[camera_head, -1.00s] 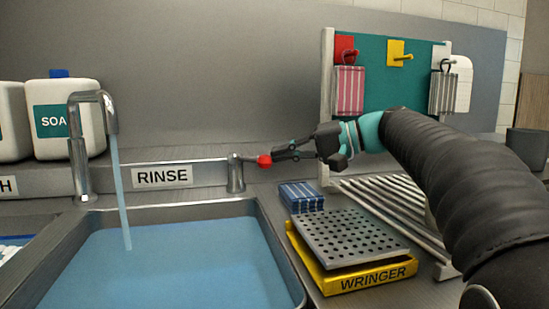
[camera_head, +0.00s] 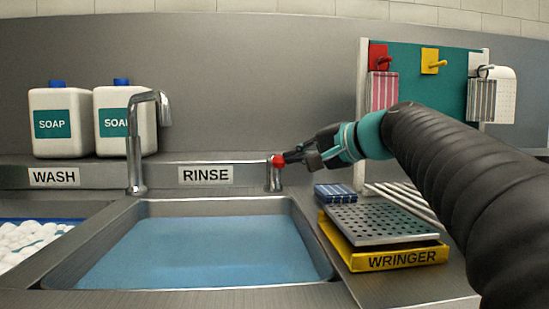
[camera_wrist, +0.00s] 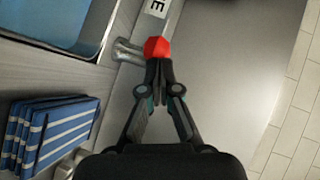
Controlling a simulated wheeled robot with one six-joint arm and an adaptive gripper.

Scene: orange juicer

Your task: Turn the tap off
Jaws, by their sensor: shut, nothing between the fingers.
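The silver tap (camera_head: 136,150) stands behind the rinse basin (camera_head: 205,245), and no water stream shows from its spout. The basin holds blue water. The tap's handle is a short metal post (camera_head: 274,183) right of the RINSE label, with a red knob (camera_head: 278,161) on top; the knob also shows in the wrist view (camera_wrist: 157,47). My gripper (camera_head: 287,158) is shut with nothing between its fingers. Its fingertips are at the red knob, touching or nearly touching it, and come from the right.
Two soap jugs (camera_head: 61,122) stand at the back left. A yellow wringer (camera_head: 385,255) with a perforated plate and a folded blue striped cloth (camera_head: 335,193) lie right of the basin. A teal board (camera_head: 430,75) with hooks and hanging cloths stands behind my arm.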

